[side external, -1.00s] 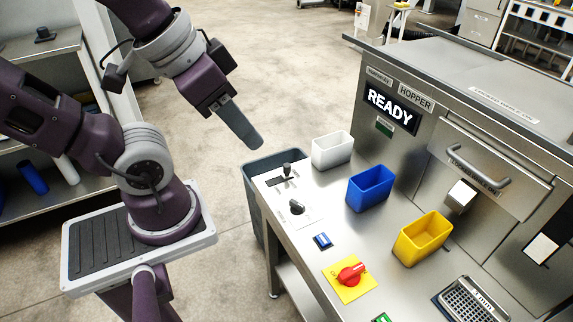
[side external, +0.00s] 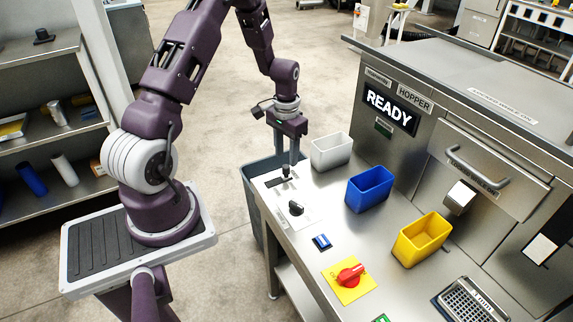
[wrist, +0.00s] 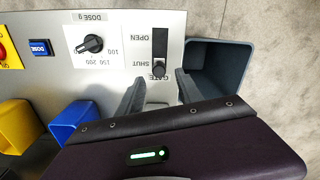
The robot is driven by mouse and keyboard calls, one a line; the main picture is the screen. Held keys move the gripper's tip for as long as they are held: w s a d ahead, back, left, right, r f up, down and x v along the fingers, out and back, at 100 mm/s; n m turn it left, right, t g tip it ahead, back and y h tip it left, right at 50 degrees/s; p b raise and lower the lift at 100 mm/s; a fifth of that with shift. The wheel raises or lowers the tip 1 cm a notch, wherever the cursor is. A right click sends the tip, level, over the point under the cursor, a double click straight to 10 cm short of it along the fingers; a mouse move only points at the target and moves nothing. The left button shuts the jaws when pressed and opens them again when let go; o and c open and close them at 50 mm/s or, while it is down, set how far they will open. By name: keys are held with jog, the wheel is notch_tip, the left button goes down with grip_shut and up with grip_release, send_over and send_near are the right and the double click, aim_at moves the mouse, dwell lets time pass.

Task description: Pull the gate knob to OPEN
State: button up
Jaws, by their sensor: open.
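The gate knob (wrist: 159,68) is a small dark knob in a black slot (wrist: 160,42) on the steel panel. In the wrist view it sits at the slot's end beside the word SHUT, with OPEN printed at the other end. My gripper (wrist: 158,88) is open, its two grey fingers on either side of the knob, pointing at the panel. In the side external view my gripper (side external: 289,168) points down at the knob (side external: 286,174), which its fingertips partly hide. I cannot tell whether a finger touches the knob.
A dose dial (wrist: 91,44) and blue button (wrist: 40,47) are on the same panel. A grey bin (wrist: 222,66) stands beside the table edge. White (side external: 331,152), blue (side external: 369,190) and yellow (side external: 422,240) tubs stand nearby. A screen (side external: 390,107) reads READY.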

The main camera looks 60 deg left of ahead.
aim_at(287, 166)
notch_tip(287, 166, down, 5)
jog(key=shift+r, duration=0.2)
grip_shut()
dwell(1.3)
